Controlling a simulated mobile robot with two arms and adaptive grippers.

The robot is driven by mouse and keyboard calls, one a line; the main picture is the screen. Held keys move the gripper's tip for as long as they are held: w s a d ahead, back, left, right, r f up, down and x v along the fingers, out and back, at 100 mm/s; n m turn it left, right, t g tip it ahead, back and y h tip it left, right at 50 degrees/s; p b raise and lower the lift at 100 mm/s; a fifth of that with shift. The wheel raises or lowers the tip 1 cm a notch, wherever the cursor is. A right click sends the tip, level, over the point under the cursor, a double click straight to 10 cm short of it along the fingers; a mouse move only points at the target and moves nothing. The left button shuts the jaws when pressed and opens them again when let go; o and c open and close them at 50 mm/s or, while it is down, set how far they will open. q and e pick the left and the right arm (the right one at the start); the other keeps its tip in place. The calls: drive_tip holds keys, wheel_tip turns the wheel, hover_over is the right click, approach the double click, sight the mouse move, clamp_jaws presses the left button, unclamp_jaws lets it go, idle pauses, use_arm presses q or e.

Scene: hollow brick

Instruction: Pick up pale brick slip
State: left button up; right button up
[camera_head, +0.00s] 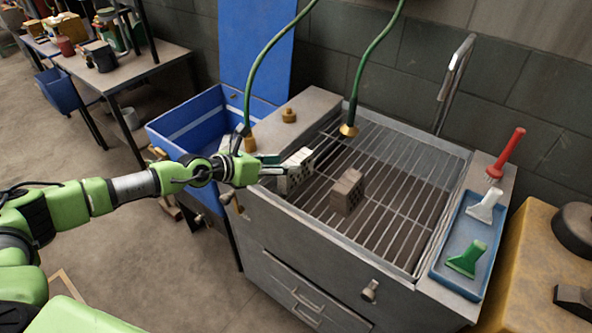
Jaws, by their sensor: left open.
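A pale grey-white brick slip with small holes (299,165) sits at the left edge of the sink's metal grate. My left gripper (281,165) comes in from the left and is open, its fingertips at the near left side of the pale brick. I cannot tell whether the fingers touch it. A brown hollow brick (348,190) stands on the grate to the right, apart from the pale one. My right gripper is not in view.
The grate (400,190) is mostly clear around the bricks. Two green hoses with brass nozzles (349,130) hang over the sink. A blue bin (190,132) stands behind my left arm.

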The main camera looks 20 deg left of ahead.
sight(295, 162)
use_arm(q)
drive_tip(key=shift+a+b+x, duration=0.2)
drive_tip(key=shift+b+x, duration=0.25)
drive_tip(key=shift+x, duration=2.3)
drive_tip(key=shift+r, duration=0.1)
drive_tip(key=shift+c, duration=1.4)
clamp_jaws()
